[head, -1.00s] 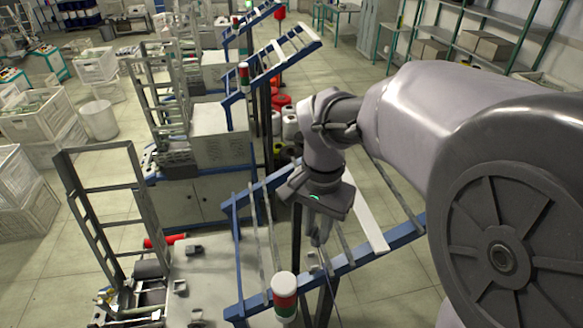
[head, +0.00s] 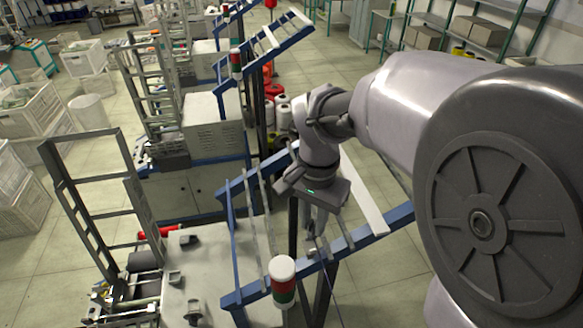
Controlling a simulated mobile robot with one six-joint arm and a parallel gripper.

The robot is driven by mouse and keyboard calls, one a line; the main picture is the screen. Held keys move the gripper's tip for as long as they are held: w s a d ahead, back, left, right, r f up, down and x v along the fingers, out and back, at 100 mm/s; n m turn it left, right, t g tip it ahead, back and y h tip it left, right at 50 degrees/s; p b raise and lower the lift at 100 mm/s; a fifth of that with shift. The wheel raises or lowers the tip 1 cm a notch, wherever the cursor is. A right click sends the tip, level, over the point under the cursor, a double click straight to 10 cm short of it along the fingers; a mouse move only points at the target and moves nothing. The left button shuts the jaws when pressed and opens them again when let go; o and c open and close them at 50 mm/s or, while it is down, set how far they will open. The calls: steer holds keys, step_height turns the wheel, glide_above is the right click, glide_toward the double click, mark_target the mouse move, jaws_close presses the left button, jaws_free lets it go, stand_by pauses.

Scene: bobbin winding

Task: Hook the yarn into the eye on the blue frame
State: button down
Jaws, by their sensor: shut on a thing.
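The blue frame (head: 368,232) slopes across the middle of the head view, on the near winding machine. My gripper (head: 311,242) points down over the frame, close to its near blue rail. It is shut on the yarn, a thin dark line (head: 333,291) that runs from about the fingertips down past the rail to the bottom of the picture. The fingertips are small here, and the yarn inside them is hard to make out. A small light part shows on the rail beside the fingertips; I cannot tell whether it is the eye.
A red, white and green signal lamp (head: 282,281) stands at the frame's near left. A grey ladder-like rack (head: 98,200) stands at left. Another machine with its own blue frame (head: 262,50) is behind. Cones of yarn (head: 284,112) stand behind the frame.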

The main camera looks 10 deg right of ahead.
mark_target(311, 232)
steer(key=shift+f, duration=0.15)
steer(key=shift+f+b, duration=1.85)
steer(key=shift+f, duration=0.05)
steer(key=shift+a, duration=0.15)
steer(key=a, duration=0.5)
steer(key=shift+r, duration=0.2)
steer(key=shift+d+r, duration=0.1)
steer(key=r+p, duration=0.1)
steer(key=r, duration=0.1)
steer(key=a+r+p, duration=0.1)
steer(key=r+p, duration=0.1)
steer(key=shift+r, duration=0.3)
